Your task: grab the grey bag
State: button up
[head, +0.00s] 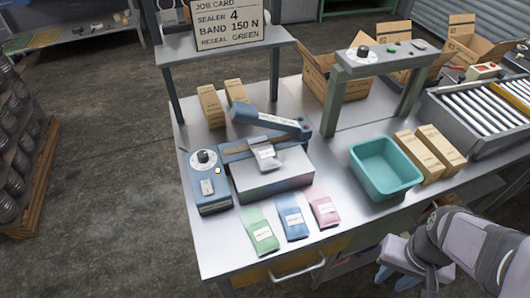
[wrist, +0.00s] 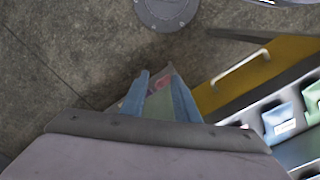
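The grey bag (head: 266,157) with a white label lies at the sealer (head: 272,182), below its raised blue arm (head: 268,118), partly on the grey front block. It does not show in the wrist view. My gripper (head: 388,280) is off the front edge of the table at the lower right, well apart from the bag. In the wrist view my gripper (wrist: 158,85) has its two blue fingers spread, with a gap between them. A pinkish item shows through the gap, lower down and not clearly held.
Green (head: 259,231), blue (head: 291,217) and pink (head: 323,206) bags lie along the table's front. A dial box (head: 207,185) stands left of the sealer. A teal bin (head: 385,166), cartons (head: 441,146) and a roller conveyor (head: 485,107) are right. A job-card shelf (head: 222,38) overhangs behind.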

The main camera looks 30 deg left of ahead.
jog(key=o, duration=0.9)
